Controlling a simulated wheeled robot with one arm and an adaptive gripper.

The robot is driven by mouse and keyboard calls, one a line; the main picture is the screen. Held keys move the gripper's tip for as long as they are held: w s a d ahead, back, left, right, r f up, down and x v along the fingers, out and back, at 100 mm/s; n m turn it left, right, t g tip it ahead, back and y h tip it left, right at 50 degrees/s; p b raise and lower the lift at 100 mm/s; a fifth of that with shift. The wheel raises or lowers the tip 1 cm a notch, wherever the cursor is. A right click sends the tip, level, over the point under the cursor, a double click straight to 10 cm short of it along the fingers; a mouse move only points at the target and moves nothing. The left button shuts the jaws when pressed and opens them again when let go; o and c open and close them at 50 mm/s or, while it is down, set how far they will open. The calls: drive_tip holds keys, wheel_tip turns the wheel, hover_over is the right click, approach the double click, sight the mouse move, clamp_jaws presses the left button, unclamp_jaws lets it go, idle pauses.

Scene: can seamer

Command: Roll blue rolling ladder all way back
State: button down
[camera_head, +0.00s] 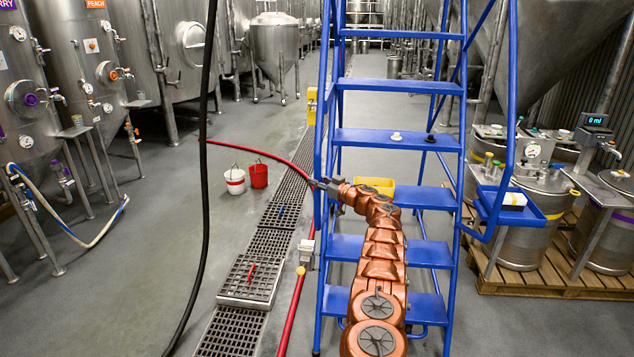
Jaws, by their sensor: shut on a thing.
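The blue rolling ladder (398,138) stands right of centre in the head view, upright, with several blue steps and side rails. My copper-coloured arm reaches up in front of its lower steps. My gripper (322,185) is at the ladder's left side rail and is shut on it. The fingertips are small and partly merge with the rail, so the exact grip is hard to make out. The ladder's lower right side is partly visible; my arm hides the middle of the lower steps.
A floor drain grate (270,240) and a red hose (290,318) run along the ladder's left. White (234,181) and red (259,176) buckets stand left of the drain. Kegs on a wooden pallet (545,280) are close on the right. Steel tanks (275,45) line the back.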

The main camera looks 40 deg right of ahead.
drive_tip(key=shift+d+r, duration=0.2)
drive_tip(key=shift+r, duration=0.1)
drive_tip(key=c, duration=1.2)
unclamp_jaws()
drive_tip(key=shift+f, duration=0.1)
drive_tip(key=shift+c, duration=0.2)
drive_tip(key=o, duration=0.4)
drive_tip(key=shift+w+f, duration=0.1)
drive_tip(key=shift+f, duration=0.05)
drive_tip(key=shift+c, duration=0.2)
drive_tip(key=shift+s, duration=0.2)
drive_tip(key=s+d, duration=0.1)
drive_tip(key=s, duration=1)
drive_tip(key=shift+s, duration=0.3)
drive_tip(key=shift+d, duration=0.1)
